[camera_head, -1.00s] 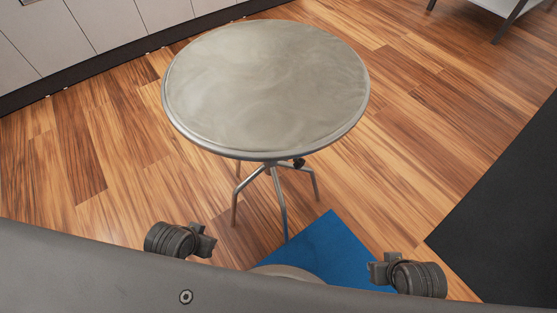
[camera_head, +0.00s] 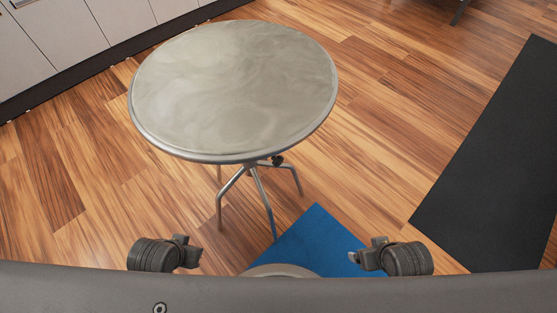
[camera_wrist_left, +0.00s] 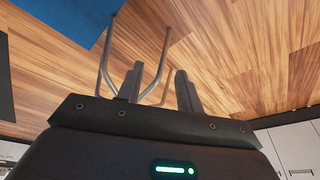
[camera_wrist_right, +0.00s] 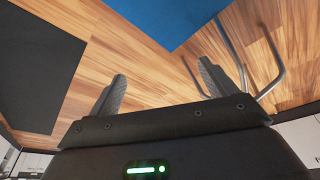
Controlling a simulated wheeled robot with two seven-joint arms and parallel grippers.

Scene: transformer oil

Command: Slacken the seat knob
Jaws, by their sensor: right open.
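A round stool with a grey seat (camera_head: 235,88) and bent metal legs stands on the wooden floor ahead of me. A small dark knob (camera_head: 277,160) sits just under the seat's near right edge, by the central post. My left gripper (camera_head: 196,252) is low at the left, apart from the stool; in the left wrist view its fingers (camera_wrist_left: 156,88) are spread and empty, with stool legs beyond. My right gripper (camera_head: 356,257) is low at the right, over the blue mat's edge; in the right wrist view its fingers (camera_wrist_right: 163,82) are spread and empty. The knob is not visible in either wrist view.
A blue mat (camera_head: 316,238) lies on the floor between the stool and me. A black mat (camera_head: 495,160) lies at the right. Pale cabinets (camera_head: 70,40) line the back left. The floor right of the stool is clear.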

